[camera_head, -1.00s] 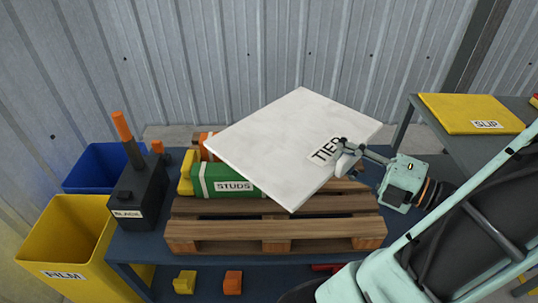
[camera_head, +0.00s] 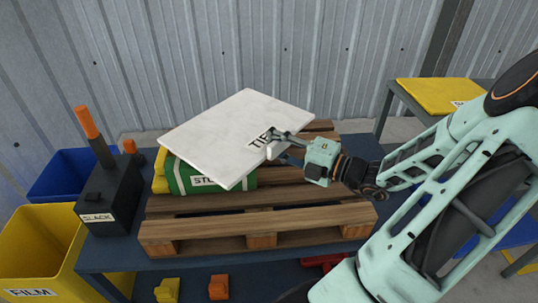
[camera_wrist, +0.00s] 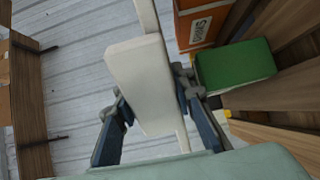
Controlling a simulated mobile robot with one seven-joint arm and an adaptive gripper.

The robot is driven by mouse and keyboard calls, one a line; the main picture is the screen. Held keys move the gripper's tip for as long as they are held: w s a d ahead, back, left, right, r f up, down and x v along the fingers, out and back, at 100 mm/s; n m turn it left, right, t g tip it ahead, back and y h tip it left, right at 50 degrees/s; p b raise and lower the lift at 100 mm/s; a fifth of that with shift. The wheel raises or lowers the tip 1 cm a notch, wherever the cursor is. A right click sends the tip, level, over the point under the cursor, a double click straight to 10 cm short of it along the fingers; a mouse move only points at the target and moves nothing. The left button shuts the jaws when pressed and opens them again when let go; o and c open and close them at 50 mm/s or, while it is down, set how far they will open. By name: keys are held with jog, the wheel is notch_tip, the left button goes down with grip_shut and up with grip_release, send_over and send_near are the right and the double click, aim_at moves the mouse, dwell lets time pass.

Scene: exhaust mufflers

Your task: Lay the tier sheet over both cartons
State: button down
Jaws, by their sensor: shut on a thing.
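The white tier sheet (camera_head: 225,130), marked "TIER", is tilted in the head view, over the carton area on the pallet's left. My gripper (camera_head: 271,147) is shut on its right edge; the pinched edge shows in the wrist view (camera_wrist: 140,80). The green carton (camera_head: 237,179), marked "STUDS", sits on the pallet, partly under the sheet. It also shows in the wrist view (camera_wrist: 235,65). An orange carton (camera_wrist: 203,25) with a white label stands beside it there; in the head view the sheet hides it. I cannot tell whether the sheet touches either carton.
The wooden pallet (camera_head: 255,228) lies on a blue table (camera_head: 115,255). A black "SLACK" tool (camera_head: 112,195) stands left of it, by the yellow "FILM" bin (camera_head: 35,240) and a blue bin (camera_head: 60,178). A yellow slip sheet (camera_head: 440,95) lies on a side table. The pallet's right is bare.

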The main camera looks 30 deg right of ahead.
notch_tip(320, 180, down, 2)
jog(key=shift+f, duration=0.25)
jog(key=shift+f, duration=0.1)
jog(key=shift+f, duration=0.4)
jog(key=c, duration=1.4)
grip_release()
jog(key=shift+s, duration=0.1)
jog(key=shift+c, duration=0.2)
